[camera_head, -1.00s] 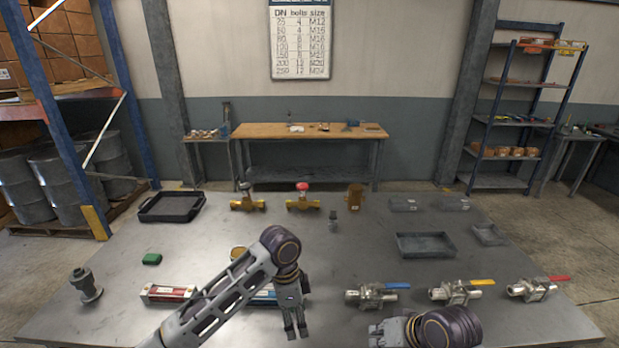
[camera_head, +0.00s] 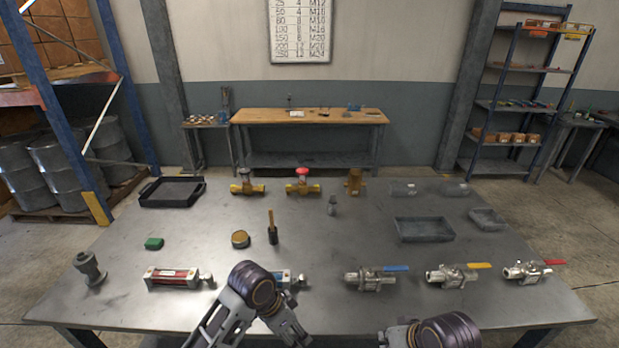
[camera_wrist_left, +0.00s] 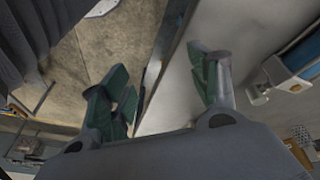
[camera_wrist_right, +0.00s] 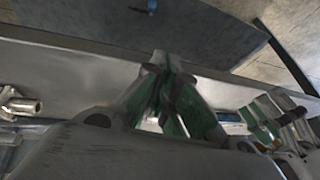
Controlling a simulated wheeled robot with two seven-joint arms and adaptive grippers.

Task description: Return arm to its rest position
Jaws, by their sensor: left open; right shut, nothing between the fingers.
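My left arm comes in at the bottom middle of the head view, its elbow-like dark joint in front of a blue-labelled cylinder (camera_head: 287,279). My left gripper (camera_wrist_left: 160,92) is open and empty in the left wrist view, with the table's front edge between its fingers. In the head view its fingers are near the bottom edge and partly cut off. My right gripper (camera_wrist_right: 164,78) is shut with nothing between its fingers in the right wrist view, close to the table edge. In the head view, my right arm shows at the bottom right.
The grey table (camera_head: 330,315) holds a red-labelled cylinder (camera_head: 172,278), several valves such as the blue-handled one (camera_head: 372,279), a brush (camera_head: 272,232), a round tin (camera_head: 240,239), a black tray (camera_head: 172,192) and a grey tray (camera_head: 425,230). The table's centre is clear.

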